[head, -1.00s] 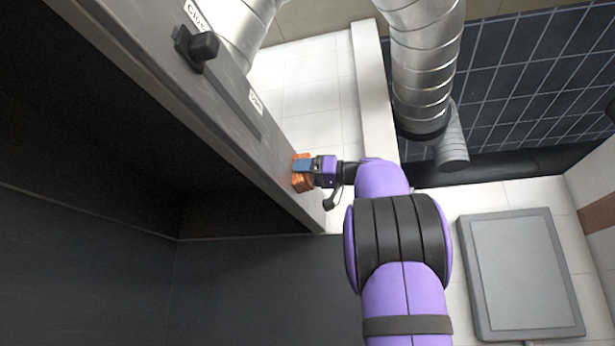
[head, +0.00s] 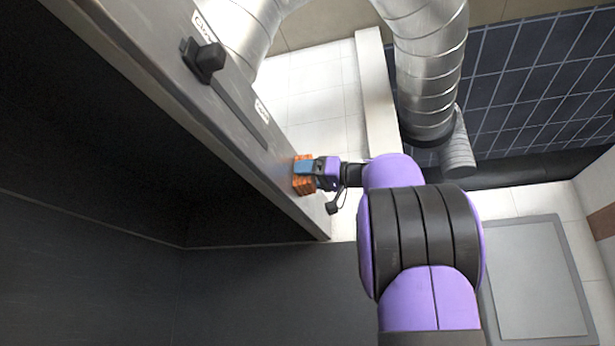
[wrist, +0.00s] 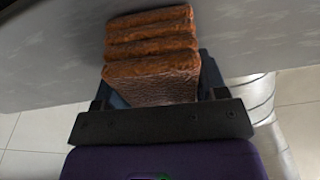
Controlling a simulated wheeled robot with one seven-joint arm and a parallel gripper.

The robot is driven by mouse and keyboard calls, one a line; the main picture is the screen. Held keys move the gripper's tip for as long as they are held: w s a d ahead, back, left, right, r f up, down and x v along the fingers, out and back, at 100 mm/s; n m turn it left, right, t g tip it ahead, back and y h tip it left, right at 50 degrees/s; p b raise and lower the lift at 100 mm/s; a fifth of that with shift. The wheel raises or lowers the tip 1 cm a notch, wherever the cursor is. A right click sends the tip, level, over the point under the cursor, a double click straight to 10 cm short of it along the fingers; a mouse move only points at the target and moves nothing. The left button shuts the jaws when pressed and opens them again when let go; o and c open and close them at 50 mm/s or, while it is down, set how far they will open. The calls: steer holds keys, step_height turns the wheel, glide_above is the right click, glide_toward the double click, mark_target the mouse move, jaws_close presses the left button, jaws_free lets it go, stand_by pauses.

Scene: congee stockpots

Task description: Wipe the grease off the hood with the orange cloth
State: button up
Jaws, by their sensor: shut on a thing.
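The orange cloth (head: 302,174) is a folded, ribbed pad in my gripper (head: 309,174), against the hood's front face near its right end. In the wrist view the cloth (wrist: 152,55) shows its several folds, with the far edge at the grey hood surface (wrist: 250,35). My gripper is shut on the cloth. The hood (head: 150,110) is a long grey metal panel running from the upper left to the middle. No grease can be made out on the visible part of the hood; the face behind the cloth is hidden.
A black knob (head: 203,60) and white labels (head: 261,109) sit on the hood's face. Silver ducts (head: 425,65) hang behind, right of the hood. A grey panel (head: 537,280) is at the lower right. The dark space under the hood is open.

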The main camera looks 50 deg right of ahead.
steer(key=shift+s, duration=0.1)
steer(key=r+v, duration=0.1)
steer(key=v, duration=0.5)
stand_by(0.3)
steer(key=shift+d, duration=0.15)
steer(key=v, duration=0.2)
steer(key=shift+s+d+r, duration=0.15)
steer(key=shift+s+r, duration=0.05)
steer(key=shift+s, duration=0.25)
stand_by(0.4)
steer(key=x, duration=0.7)
steer(key=shift+r, duration=0.25)
steer(key=shift+x, duration=1.1)
stand_by(0.9)
